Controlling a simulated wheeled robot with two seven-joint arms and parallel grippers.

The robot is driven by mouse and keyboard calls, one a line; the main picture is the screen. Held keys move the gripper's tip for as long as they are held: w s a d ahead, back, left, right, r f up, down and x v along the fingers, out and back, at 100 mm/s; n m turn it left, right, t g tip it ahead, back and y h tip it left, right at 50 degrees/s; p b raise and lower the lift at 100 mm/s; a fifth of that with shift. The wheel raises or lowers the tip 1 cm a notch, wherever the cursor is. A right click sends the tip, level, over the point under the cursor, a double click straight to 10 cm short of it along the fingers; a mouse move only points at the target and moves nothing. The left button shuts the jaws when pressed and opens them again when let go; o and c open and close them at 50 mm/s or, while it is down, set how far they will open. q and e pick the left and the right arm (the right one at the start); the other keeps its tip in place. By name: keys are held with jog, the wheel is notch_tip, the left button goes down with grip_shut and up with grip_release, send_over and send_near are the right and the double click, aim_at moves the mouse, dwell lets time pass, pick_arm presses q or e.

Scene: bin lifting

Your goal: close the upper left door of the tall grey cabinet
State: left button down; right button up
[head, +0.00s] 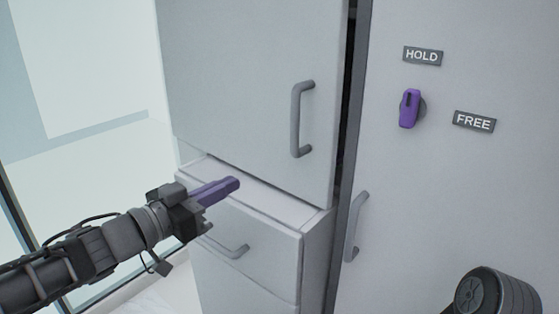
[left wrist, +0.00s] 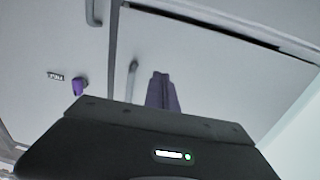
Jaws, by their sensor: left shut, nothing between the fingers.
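The upper left door (head: 240,80) of the tall grey cabinet is a flat grey panel with a vertical bar handle (head: 301,119). A dark gap runs down its right edge, so it stands ajar. My left gripper (head: 237,183) has purple fingers that are shut and empty. In the head view it appears in front of the door's lower edge, above the drawer handle; whether it touches anything cannot be told. In the left wrist view the shut fingers (left wrist: 162,92) point toward a grey panel with a bar handle (left wrist: 132,80). My right gripper is out of view.
Below the door, a grey drawer front (head: 255,235) with a bar handle (head: 226,248) juts out, its pale top showing. The right panel (head: 480,190) carries a purple knob (head: 409,108) between HOLD (head: 422,56) and FREE (head: 474,121) labels. Glass panes stand left.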

pick_arm(q)
jog(key=shift+w, duration=0.1)
jog(key=b, duration=0.2)
send_near(287, 153)
jog(key=x, duration=0.3)
jog(key=f+x, duration=0.1)
jog(key=x, duration=0.1)
jog(key=shift+w, duration=0.3)
jog(key=shift+w+d+r, duration=0.1)
jog(key=shift+w+d, duration=0.3)
jog(key=shift+w, duration=0.1)
jog(key=shift+w+d+t+y+b, duration=0.4)
jog(key=shift+w+d+y+b, duration=0.1)
jog(key=shift+w+d+b, duration=0.55)
jog(key=shift+w+d+n, duration=0.2)
jog(key=shift+w+n, duration=0.1)
jog(key=shift+n, duration=0.1)
jog(key=shift+s+r, duration=0.1)
jog(key=shift+r, duration=0.2)
